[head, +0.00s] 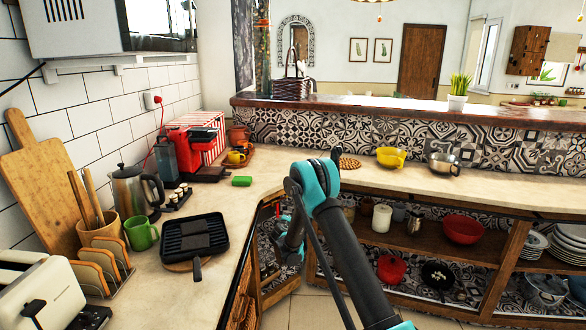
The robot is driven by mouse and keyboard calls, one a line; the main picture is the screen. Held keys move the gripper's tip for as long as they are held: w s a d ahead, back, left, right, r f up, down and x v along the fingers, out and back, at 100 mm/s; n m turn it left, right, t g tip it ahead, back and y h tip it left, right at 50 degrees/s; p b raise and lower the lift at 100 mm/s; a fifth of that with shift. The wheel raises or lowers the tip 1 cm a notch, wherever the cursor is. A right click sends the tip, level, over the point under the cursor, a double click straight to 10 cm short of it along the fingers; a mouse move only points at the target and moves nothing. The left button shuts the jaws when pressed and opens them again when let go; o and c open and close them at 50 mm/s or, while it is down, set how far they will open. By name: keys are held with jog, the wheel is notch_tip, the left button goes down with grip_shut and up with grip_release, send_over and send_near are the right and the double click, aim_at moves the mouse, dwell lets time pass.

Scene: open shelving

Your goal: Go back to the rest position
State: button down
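My dark arm with teal joints rises from the bottom right of the head view and bends at an elbow. Its far part folds down and left in front of the corner shelving. My gripper (287,246) is small and partly hidden there, at or below the height of the counter edge. I cannot tell whether its fingers are open or shut, or whether it holds anything.
Open shelving (420,244) under the back counter holds a red bowl (463,229) and red pot (391,268). Some floor shows below.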

jog(key=s+d+r+m+g+h, duration=0.2)
jog(key=s+d+r+m+g, duration=0.15)
jog(key=s+d+r, duration=0.75)
jog(key=s+d+r+m+g, duration=0.2)
jog(key=s+d+r+m, duration=0.2)
jog(key=s+d, duration=0.65)
jog(key=s+f+m+g+y, duration=0.1)
jog(key=s+f+m+g, duration=0.1)
jog(key=s, duration=1.6)
jog(key=s+d+f+m+g+y, duration=0.1)
jog(key=s+m+g+y, duration=0.1)
jog(key=s, duration=1.6)
jog(key=shift+d+f+m+g+y, duration=0.15)
jog(key=shift+f+m+g+y, duration=0.25)
jog(key=shift+m, duration=0.35)
